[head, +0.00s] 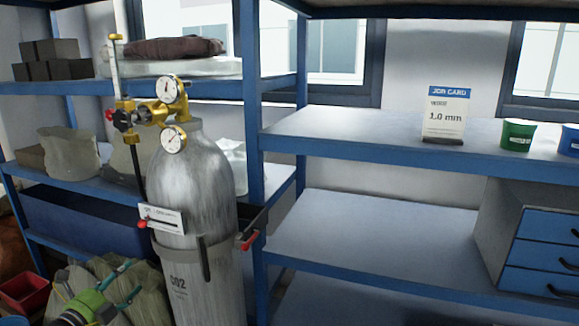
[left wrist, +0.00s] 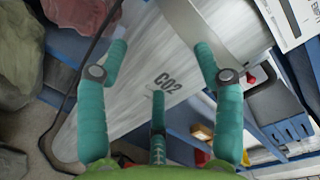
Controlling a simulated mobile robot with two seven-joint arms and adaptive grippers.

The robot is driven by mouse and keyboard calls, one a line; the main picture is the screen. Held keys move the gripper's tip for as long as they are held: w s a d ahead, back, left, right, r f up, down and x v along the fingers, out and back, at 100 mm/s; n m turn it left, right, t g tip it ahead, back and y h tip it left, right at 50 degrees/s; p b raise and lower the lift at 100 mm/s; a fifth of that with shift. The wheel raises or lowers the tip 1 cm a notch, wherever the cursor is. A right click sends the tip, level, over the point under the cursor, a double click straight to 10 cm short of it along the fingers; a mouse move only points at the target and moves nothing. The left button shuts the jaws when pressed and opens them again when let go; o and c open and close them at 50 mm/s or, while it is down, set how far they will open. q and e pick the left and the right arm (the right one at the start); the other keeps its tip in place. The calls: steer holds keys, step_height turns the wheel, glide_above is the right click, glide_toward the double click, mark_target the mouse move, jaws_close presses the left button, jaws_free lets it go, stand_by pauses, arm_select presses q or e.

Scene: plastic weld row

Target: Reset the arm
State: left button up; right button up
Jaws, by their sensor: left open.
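My left gripper (head: 128,280) is low at the left of the head view, in front of stuffed sacks and left of the grey CO2 cylinder. It has a green body and teal fingers. In the left wrist view its fingers (left wrist: 160,72) are spread apart with nothing between them. The CO2 cylinder (head: 200,270) stands upright, strapped by the blue rack post. In the left wrist view the cylinder (left wrist: 130,100) fills the space beyond the fingers; I cannot tell the exact gap. My right gripper is in neither view.
A gold regulator with two gauges (head: 172,88) tops the cylinder. Blue shelving (head: 350,125) runs behind, with a job card (head: 446,115) reading 1.0 mm, a green cup (head: 517,135) and a blue drawer unit (head: 540,240). A red bin (head: 25,290) is at lower left. The right shelves have bare room.

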arm_select(q)
steer(key=s+f+n+g+y, duration=0.2)
steer(key=s+f+n, duration=0.15)
steer(key=f, duration=0.75)
steer(key=s+f+n+g+y, duration=0.1)
steer(key=s+f+n+y, duration=0.3)
steer(key=f, duration=0.7)
steer(key=s+d+f+n+g+h, duration=0.1)
steer(key=s+d+f+n+g, duration=0.15)
steer(key=s+f, duration=0.45)
steer(key=s+d+f+n+g, duration=0.15)
steer(key=s+f+n, duration=0.3)
steer(key=f, duration=0.45)
steer(key=s+d+f+n+g, duration=0.2)
steer(key=s+d+f+g, duration=0.1)
steer(key=s, duration=0.9)
steer(key=s+d+f+n+g, duration=0.3)
steer(key=s+d+f, duration=0.3)
steer(key=s, duration=0.7)
steer(key=s+d+f+n+g+h, duration=0.1)
steer(key=s+d+f+n+g, duration=0.2)
steer(key=s+d+f, duration=0.2)
steer(key=s+f, duration=0.3)
steer(key=s, duration=0.4)
steer(key=shift+s+f, duration=0.15)
steer(key=shift+s, duration=0.1)
steer(key=shift+a, duration=0.1)
